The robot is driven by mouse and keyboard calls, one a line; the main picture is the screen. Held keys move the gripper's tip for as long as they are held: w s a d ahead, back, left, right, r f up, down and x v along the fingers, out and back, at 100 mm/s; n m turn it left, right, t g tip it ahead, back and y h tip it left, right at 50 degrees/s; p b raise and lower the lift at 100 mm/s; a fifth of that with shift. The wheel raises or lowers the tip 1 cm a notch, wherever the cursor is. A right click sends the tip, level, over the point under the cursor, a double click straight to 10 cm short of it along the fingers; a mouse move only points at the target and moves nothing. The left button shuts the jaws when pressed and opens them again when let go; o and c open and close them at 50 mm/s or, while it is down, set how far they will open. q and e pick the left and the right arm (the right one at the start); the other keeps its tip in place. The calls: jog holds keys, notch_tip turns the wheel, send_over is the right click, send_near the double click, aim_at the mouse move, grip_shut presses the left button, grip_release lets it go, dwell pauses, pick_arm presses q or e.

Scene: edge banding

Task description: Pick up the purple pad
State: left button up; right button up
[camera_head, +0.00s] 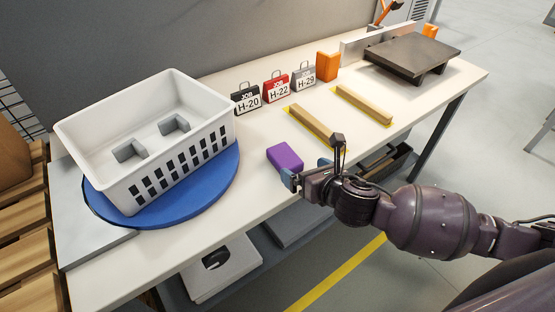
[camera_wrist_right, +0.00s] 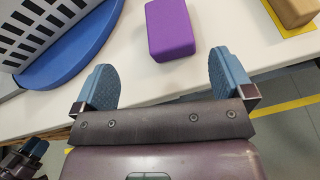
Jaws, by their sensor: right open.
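The purple pad (camera_head: 285,157) is a small block lying on the white table near its front edge, right of the blue round base. In the right wrist view the purple pad (camera_wrist_right: 170,30) lies beyond the fingertips, between their lines and nearer the right finger. My right gripper (camera_head: 308,175) is at the table's front edge, just right of and in front of the pad. In the right wrist view my right gripper (camera_wrist_right: 166,82) has its blue fingers wide apart with nothing between them.
A white basket (camera_head: 90,130) stands on a blue round base (camera_head: 222,178) at the left. Wooden strips (camera_head: 364,104) lie on yellow mats at the right. Job tags H-20 (camera_head: 246,100), H-22 (camera_head: 278,89) and H-29 (camera_head: 303,79) stand behind. A dark platform (camera_head: 412,53) is far right.

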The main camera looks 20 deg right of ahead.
aim_at(290, 162)
jog(key=shift+n, duration=0.9)
jog(key=x, duration=0.4)
jog(key=b+x, duration=0.1)
jog(key=x, duration=0.1)
jog(key=shift+d+f, duration=0.25)
jog(key=shift+d, duration=0.2)
jog(key=x, duration=0.1)
jog(key=b+x, duration=0.1)
jog(key=x, duration=0.1)
jog(key=shift+f, duration=0.4)
jog(key=shift+w+a+f, duration=0.2)
jog(key=shift+w, duration=0.45)
pick_arm(q)
jog(key=shift+w+d+f, duration=0.15)
jog(key=shift+d+f, duration=0.35)
jog(key=shift+f, duration=0.2)
jog(key=shift+s+f, duration=0.15)
jog(key=shift+s, duration=0.1)
pick_arm(e)
jog(key=c, duration=1)
jog(key=shift+r, duration=0.1)
